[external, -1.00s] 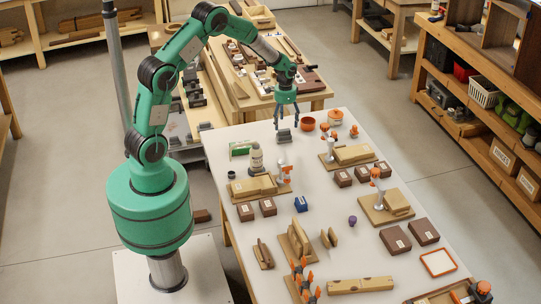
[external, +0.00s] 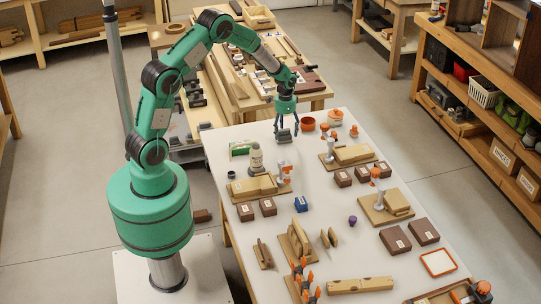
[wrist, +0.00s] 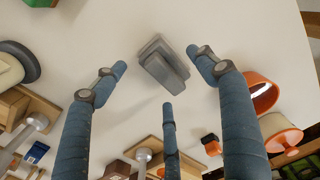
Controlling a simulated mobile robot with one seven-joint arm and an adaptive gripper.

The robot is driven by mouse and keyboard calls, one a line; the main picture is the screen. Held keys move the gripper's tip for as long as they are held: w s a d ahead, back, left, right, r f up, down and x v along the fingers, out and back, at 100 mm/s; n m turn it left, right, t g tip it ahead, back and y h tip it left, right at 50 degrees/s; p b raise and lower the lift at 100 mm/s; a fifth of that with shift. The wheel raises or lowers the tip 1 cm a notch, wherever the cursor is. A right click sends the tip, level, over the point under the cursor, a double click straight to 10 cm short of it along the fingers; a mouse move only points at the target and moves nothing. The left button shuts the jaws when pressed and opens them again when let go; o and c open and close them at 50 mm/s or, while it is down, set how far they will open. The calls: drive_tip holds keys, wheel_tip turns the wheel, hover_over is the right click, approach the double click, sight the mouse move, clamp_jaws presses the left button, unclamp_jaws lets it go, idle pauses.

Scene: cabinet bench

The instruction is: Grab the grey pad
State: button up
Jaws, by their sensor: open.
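The grey pad (external: 284,135) lies on the white bench top near its far end. In the wrist view the grey pad (wrist: 164,66) looks like a small block with a stepped or ridged top, set at an angle. My gripper (external: 286,124) points down just above it. In the wrist view the three blue-grey fingers of my gripper (wrist: 161,74) are spread around the pad, with visible gaps between tips and pad. The gripper is open and empty.
An orange bowl (external: 308,124) and an orange-and-white pot (external: 335,117) stand close on the right. A bottle (external: 256,158) and a green-and-white box (external: 240,148) stand to the left. A wooden clamp block (external: 352,154) lies nearer. Bare bench surrounds the pad.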

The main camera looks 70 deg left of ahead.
drive_tip(key=shift+f, duration=0.65)
drive_tip(key=c, duration=1.3)
